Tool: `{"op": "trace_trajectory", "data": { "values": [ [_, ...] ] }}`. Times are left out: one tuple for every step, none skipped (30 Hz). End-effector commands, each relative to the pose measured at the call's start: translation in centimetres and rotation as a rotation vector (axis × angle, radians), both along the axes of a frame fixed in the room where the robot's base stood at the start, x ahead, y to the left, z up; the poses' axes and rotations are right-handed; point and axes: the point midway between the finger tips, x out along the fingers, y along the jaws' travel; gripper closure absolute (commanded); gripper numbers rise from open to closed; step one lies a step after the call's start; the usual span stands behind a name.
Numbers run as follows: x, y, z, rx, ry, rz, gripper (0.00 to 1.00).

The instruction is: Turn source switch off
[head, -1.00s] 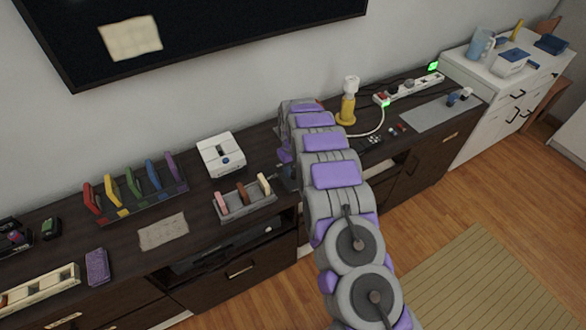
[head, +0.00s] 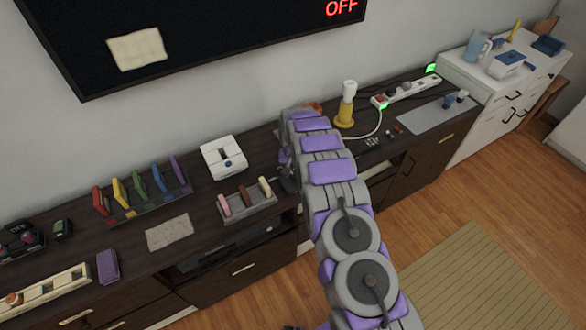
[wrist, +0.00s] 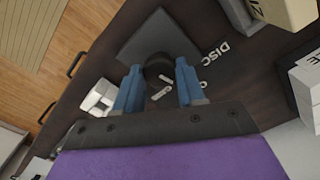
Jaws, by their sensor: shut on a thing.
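In the wrist view, my gripper (wrist: 158,88) has two blue fingers closed on a dark round knob (wrist: 158,66), apparently the source switch. The knob stands on a dark square plate (wrist: 140,40) on the brown cabinet top. White lettering "DISC" (wrist: 215,53) is beside the plate, and small white marks lie near the fingers. The knob is partly hidden by the fingers. In the head view, my arm covers the knob, and the gripper is mostly hidden behind it. The wall screen (head: 230,35) shows red "OFF" (head: 341,8) at its top right.
On the cabinet (head: 130,235), a white box (head: 223,157) and a grey tray (head: 249,207) with several upright pieces stand left of my arm. A rack of coloured pieces (head: 142,190) is farther left. A yellow-based bottle (head: 345,105) and power strip (head: 408,92) are to the right.

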Motion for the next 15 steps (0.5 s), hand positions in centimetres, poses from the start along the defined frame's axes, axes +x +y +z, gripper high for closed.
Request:
{"op": "trace_trajectory", "data": {
  "values": [
    [0.00, 0.11, 0.21, 0.001, -0.001, -0.029, 0.91],
    [-0.01, 0.12, 0.18, 0.001, -0.001, -0.047, 0.91],
    [-0.01, 0.13, 0.16, 0.001, -0.001, -0.070, 0.91],
    [-0.02, 0.14, 0.15, 0.001, 0.000, -0.085, 0.91],
    [-0.03, 0.15, 0.12, 0.001, 0.000, -0.100, 0.91],
    [-0.03, 0.16, 0.11, 0.001, 0.000, -0.117, 0.91],
    [-0.03, 0.17, 0.10, 0.001, 0.000, -0.130, 0.91],
    [-0.02, 0.18, 0.10, 0.001, -0.001, -0.140, 0.91],
    [-0.02, 0.18, 0.09, 0.001, -0.001, -0.154, 0.91],
    [-0.02, 0.19, 0.07, 0.001, -0.001, -0.162, 0.91],
    [-0.03, 0.20, 0.07, 0.001, -0.001, -0.168, 0.91],
    [-0.02, 0.20, 0.06, 0.001, -0.001, -0.177, 0.91],
    [-0.02, 0.21, 0.06, 0.001, -0.001, -0.183, 0.91],
    [-0.02, 0.21, 0.05, 0.001, -0.001, -0.187, 0.91],
    [-0.02, 0.21, 0.04, 0.001, -0.001, -0.191, 0.91]
  ]
}}
